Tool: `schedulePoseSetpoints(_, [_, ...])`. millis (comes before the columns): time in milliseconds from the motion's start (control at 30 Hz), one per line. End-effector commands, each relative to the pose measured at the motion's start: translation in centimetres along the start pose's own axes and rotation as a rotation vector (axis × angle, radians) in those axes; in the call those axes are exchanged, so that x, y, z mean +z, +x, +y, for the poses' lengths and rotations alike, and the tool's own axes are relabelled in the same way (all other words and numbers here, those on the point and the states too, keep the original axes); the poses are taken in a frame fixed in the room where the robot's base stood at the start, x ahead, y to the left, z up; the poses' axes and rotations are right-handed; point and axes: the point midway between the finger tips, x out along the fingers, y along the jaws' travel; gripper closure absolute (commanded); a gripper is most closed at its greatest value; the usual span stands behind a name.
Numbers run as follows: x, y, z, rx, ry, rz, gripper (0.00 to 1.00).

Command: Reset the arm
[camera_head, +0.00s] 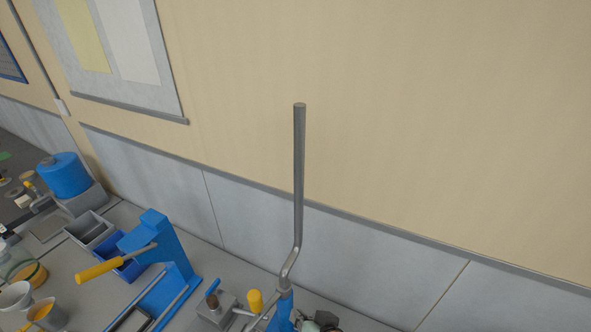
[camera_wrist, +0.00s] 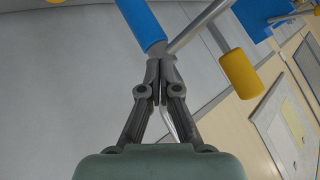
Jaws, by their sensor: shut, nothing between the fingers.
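My gripper (camera_wrist: 160,72) shows in the wrist view with its two dark fingers together and nothing between them. Its tips are close to the lower end of a blue cylindrical part (camera_wrist: 142,22), and I cannot tell whether they touch it. A grey rod (camera_wrist: 198,26) passes just right of the tips, and a yellow knob (camera_wrist: 240,73) is farther right. In the head view, a tall bent grey tube (camera_head: 299,170) rises from a blue fitting (camera_head: 283,303) at the bottom. Dark parts beside it at the bottom edge are too cut off to identify.
In the head view, a blue stand (camera_head: 168,262) with a yellow-handled lever (camera_head: 100,269), a grey bin (camera_head: 90,230) and a blue drum (camera_head: 64,175) stand on the bench at left. A yellow knob (camera_head: 255,300) is near the tube. The wall (camera_head: 430,120) stands behind.

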Motion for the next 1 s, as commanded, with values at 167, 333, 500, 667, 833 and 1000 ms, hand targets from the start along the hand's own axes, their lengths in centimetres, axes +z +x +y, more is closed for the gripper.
schedulePoseSetpoints(167, [-0.3, -4.6, -3.9, 0.218, -0.212, 0.197, 1.00])
schedulePoseSetpoints(333, [-1.6, -11.7, -7.1, 0.376, -0.330, 0.390, 1.00])
schedulePoseSetpoints(500, [-5.5, -15.4, -9.5, 0.376, -0.321, 0.380, 1.00])
schedulePoseSetpoints(667, [-8.8, -18.9, -11.9, 0.377, -0.320, 0.379, 1.00])
schedulePoseSetpoints(833, [-11.2, -21.5, -13.7, 0.378, -0.319, 0.378, 1.00])
schedulePoseSetpoints(1000, [-11.3, -21.6, -13.8, 0.378, -0.318, 0.378, 1.00])
